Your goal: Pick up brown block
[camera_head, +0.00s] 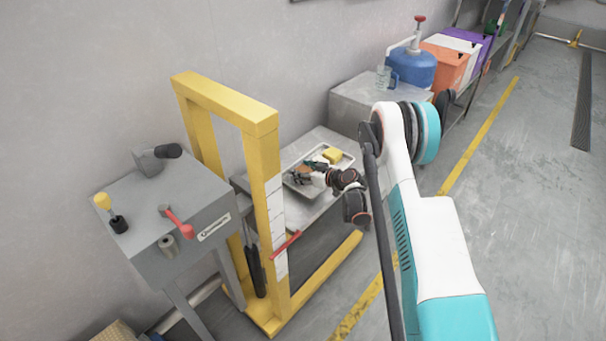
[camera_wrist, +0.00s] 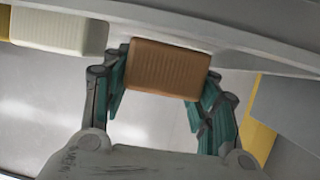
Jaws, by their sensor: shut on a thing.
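The brown block (camera_wrist: 167,68) sits between the two fingers of my gripper (camera_wrist: 164,82) in the wrist view, with a finger against each side. The gripper is shut on it. In the head view my gripper (camera_head: 318,178) is over the metal tray (camera_head: 347,162), and the block shows only as a small brown patch (camera_head: 299,172) beside the fingers. I cannot tell whether the block still touches the tray.
A yellow frame (camera_head: 262,150) stands close to the left of my gripper, with a red handle (camera_head: 286,245). A blue water jug (camera_head: 414,66) and coloured boxes (camera_head: 447,65) stand behind. The floor at right is clear.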

